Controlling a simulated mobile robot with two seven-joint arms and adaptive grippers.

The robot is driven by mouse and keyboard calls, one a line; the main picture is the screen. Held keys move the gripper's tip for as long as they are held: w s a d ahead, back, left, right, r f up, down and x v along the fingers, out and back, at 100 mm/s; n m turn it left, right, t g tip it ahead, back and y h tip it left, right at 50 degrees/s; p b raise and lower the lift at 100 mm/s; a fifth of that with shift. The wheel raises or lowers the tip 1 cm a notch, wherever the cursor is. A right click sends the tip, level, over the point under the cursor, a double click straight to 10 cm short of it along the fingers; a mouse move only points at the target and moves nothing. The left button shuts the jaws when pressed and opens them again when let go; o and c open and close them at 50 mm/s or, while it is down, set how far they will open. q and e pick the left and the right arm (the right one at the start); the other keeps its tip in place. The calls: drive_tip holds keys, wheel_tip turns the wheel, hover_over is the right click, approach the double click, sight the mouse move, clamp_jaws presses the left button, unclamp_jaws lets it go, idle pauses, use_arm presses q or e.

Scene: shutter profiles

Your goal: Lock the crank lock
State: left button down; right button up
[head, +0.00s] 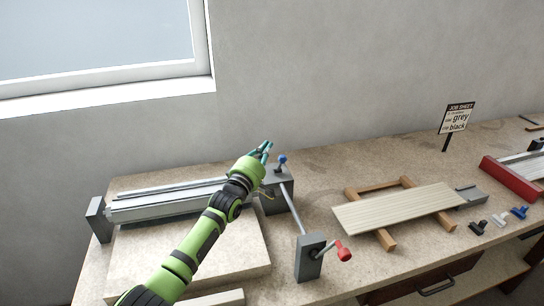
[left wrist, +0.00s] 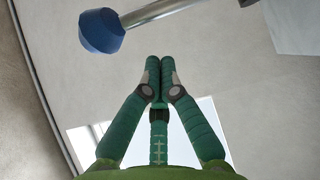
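A blue-knobbed lever (head: 282,159) stands on a grey block (head: 280,184) at the back of the bench. In the left wrist view its blue knob (left wrist: 102,30) sits on a metal rod at the upper left, apart from my fingers. A red-handled crank (head: 344,251) sticks out from a nearer grey block (head: 309,259); a metal rod (head: 293,208) joins the two blocks. I cannot tell by sight which handle is the crank lock. My left gripper (head: 267,147) is just left of the blue knob. Its fingertips (left wrist: 160,62) are together with nothing between them. My right gripper is not in view.
A long metal profile (head: 165,203) lies left of the blocks, partly behind my arm. A slatted panel (head: 400,208) rests on wooden bars to the right. Small clips (head: 499,221), a red-sided tray (head: 510,177) and a job sheet sign (head: 457,118) stand farther right.

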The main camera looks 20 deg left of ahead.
sight(280, 165)
use_arm(q)
drive_tip(key=shift+s+d+f+p, duration=0.2)
drive_tip(key=shift+s+d+p, duration=0.55)
drive_tip(key=shift+d+p, duration=0.4)
drive_tip(key=shift+s+d, duration=0.1)
drive_tip(key=shift+s, duration=0.2)
drive_tip(key=shift+s+d+f+p, duration=0.1)
drive_tip(key=shift+s+d+p, duration=0.05)
drive_tip(key=shift+p, duration=0.2)
drive_tip(key=shift+f, duration=0.1)
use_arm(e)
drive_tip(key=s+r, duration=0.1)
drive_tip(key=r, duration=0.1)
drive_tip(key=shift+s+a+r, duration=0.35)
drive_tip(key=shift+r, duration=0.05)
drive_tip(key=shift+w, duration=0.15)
